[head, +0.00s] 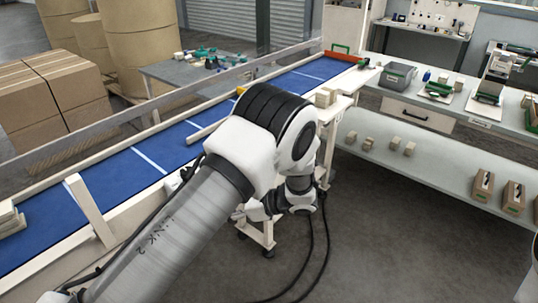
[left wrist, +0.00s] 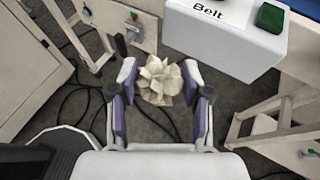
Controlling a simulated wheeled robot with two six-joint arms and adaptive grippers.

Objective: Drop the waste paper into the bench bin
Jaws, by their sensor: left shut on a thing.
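The waste paper (left wrist: 160,82) is a crumpled cream ball in the left wrist view. My left gripper (left wrist: 162,84) is shut on it, with one finger on each side, and holds it above the dark floor. In the head view my left arm reaches in from the lower left, and its gripper and the paper are hidden behind the arm. My right gripper is in neither view. I cannot make out the bench bin for certain in either view.
A blue conveyor belt (head: 120,178) runs along the left. A grey workbench (head: 455,98) with tools, a grey box (head: 398,74) and a lower shelf stands at the right. In the left wrist view, a white box marked "Belt" (left wrist: 225,35) is close. Open floor (head: 395,240) lies at lower right.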

